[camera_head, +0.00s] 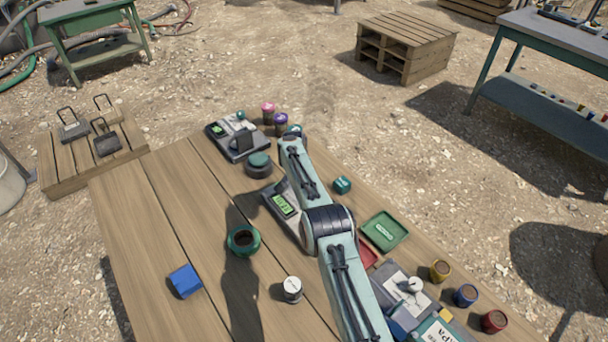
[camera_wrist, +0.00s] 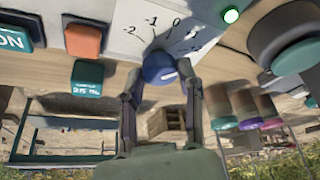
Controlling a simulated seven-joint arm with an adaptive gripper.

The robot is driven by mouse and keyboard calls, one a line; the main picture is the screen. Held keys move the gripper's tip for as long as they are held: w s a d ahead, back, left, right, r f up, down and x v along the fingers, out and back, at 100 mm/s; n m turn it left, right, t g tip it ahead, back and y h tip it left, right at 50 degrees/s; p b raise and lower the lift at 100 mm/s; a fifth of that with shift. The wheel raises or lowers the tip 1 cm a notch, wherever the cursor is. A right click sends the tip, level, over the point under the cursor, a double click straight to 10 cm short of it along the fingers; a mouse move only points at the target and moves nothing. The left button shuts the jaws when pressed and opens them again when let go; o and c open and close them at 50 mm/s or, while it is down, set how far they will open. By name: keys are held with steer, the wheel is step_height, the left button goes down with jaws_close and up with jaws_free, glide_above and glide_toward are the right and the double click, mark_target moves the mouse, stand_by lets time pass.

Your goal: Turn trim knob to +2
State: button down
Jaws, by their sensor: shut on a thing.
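In the wrist view the blue trim knob (camera_wrist: 159,67) sits on a white dial plate (camera_wrist: 150,12) marked -2, -1 and 0, with further marks on the right too blurred to read. My gripper (camera_wrist: 160,80) is closed in on the knob, one finger on each side of it. I cannot tell which mark the knob points to. In the head view my arm reaches over the wooden table, and the fingers and the knob cannot be made out there.
By the dial are an orange button (camera_wrist: 84,40), a green lamp (camera_wrist: 231,15) and a big dark round knob (camera_wrist: 290,35). Lidded jars (camera_head: 280,122) stand near the table's far edge. A blue block (camera_head: 185,281) and a green ring (camera_head: 243,240) lie on the left.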

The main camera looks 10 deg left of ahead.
steer(key=shift+m, duration=0.6)
steer(key=shift+h, duration=0.3)
steer(key=c, duration=0.7)
jaws_free()
steer(key=shift+s+a+r, duration=0.1)
steer(key=shift+r, duration=0.4)
steer(key=v, duration=1.1)
